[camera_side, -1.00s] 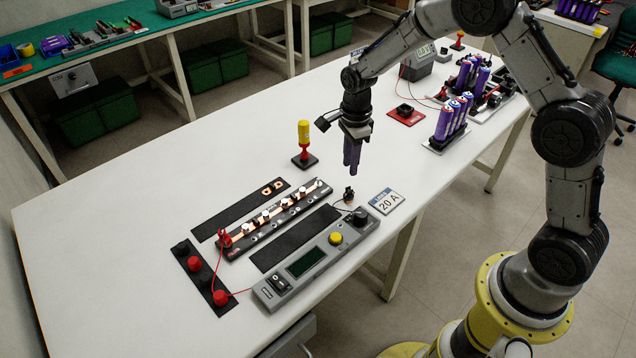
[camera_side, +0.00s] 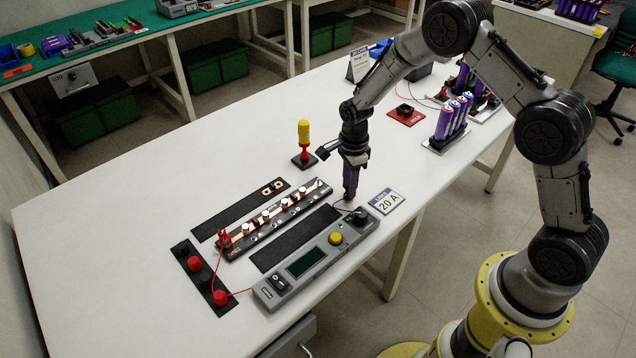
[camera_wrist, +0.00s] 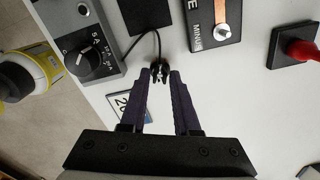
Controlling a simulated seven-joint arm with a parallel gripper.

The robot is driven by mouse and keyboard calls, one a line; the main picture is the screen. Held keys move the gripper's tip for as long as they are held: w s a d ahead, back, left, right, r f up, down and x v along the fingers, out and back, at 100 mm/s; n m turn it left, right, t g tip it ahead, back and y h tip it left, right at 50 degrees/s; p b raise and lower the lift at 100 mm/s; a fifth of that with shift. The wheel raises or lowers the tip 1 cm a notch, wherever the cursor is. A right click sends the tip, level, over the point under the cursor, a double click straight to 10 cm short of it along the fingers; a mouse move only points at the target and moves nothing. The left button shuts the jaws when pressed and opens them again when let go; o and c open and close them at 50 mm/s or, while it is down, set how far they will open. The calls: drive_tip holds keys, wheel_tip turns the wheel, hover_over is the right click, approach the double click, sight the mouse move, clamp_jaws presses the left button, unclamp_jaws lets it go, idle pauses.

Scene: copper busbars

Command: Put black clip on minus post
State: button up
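The black clip (camera_wrist: 159,72) stands on the white table, its dark cable running to the grey meter box. My gripper (camera_wrist: 159,77) points down over it with purple fingers open. In the wrist view the fingertips lie on either side of the clip, with a small gap showing. In the side view my gripper (camera_side: 349,198) is low at the clip and mostly hides it. The minus post (camera_wrist: 222,32) is at the end of the copper busbar, by the MINUS label. The busbar block (camera_side: 275,218) lies to the left in the side view.
A red clip (camera_side: 224,238) sits at the busbar's other end. The grey box with knob and yellow button (camera_side: 336,238) is close by. A 20 A card (camera_side: 388,202), a yellow-handled tool on a stand (camera_side: 304,140) and purple cells (camera_side: 452,118) stand around.

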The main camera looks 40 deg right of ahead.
clamp_jaws()
drive_tip(key=shift+r, duration=0.15)
drive_tip(key=shift+r, duration=1.85)
drive_tip(key=shift+s, duration=0.1)
